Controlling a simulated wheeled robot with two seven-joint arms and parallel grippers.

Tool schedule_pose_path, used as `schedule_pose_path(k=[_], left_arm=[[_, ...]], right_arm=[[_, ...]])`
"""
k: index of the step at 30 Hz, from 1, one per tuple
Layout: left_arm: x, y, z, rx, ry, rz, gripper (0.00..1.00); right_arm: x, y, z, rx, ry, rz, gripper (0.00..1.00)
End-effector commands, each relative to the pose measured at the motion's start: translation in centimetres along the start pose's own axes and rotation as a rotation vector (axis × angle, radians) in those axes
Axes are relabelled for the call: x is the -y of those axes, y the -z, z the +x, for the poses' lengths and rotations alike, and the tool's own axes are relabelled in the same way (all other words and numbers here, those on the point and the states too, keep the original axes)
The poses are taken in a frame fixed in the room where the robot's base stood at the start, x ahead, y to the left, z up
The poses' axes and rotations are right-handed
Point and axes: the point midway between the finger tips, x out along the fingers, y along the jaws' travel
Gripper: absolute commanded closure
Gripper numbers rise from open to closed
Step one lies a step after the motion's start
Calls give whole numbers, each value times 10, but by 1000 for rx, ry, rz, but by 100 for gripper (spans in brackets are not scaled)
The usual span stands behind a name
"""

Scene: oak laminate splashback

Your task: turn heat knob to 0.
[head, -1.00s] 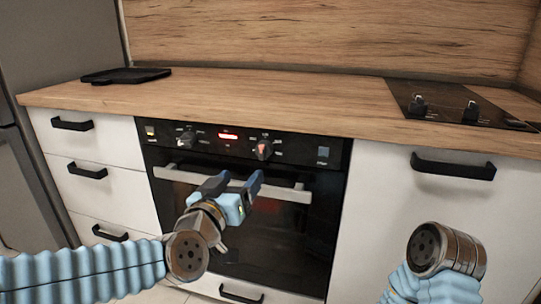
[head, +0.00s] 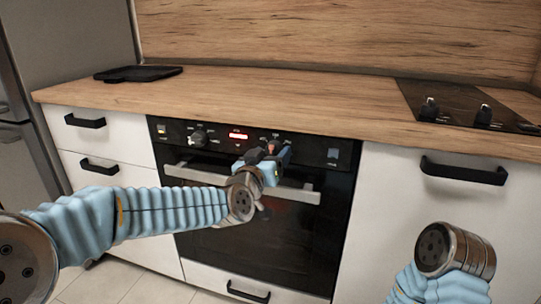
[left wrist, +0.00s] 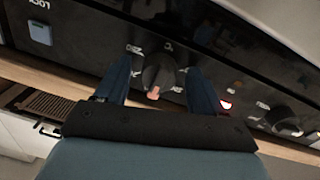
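The right-hand knob (head: 272,146) on the black oven panel is dark, with a reddish pointer. In the head view my left gripper (head: 277,154) is in front of it and partly hides it. In the left wrist view the same knob (left wrist: 158,70) sits between the two blue fingers of my left gripper (left wrist: 160,88), with a gap on each side. The gripper is open and not closed on it. The knob's pointer faces down in that view, and small white marks surround it. My right arm shows at lower right of the head view, but its gripper does not.
A second knob (head: 198,138) is on the panel's left, with a lit red display (head: 238,136) between the knobs. The oven handle (head: 205,175) runs just below. The wooden counter (head: 250,100) is mostly clear; a black tray (head: 138,73) and a hob (head: 465,105) stand on it.

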Motion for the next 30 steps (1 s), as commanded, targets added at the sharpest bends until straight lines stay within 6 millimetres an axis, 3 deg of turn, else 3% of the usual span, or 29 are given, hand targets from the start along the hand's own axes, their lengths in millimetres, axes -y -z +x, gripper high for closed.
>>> schedule_pose_path(k=[1,11,20,30], left_arm=[[0,0,0,0,0,0,39],[0,0,0,0,0,0,87],[0,-2,0,-3,0,-43,87],[1,-6,0,-17,-2,-269,87]], right_arm=[[0,0,0,0,0,0,57],[0,0,0,0,0,0,57],[-4,1,7,-3,-2,2,57],[-20,4,33,-12,-11,11,57]])
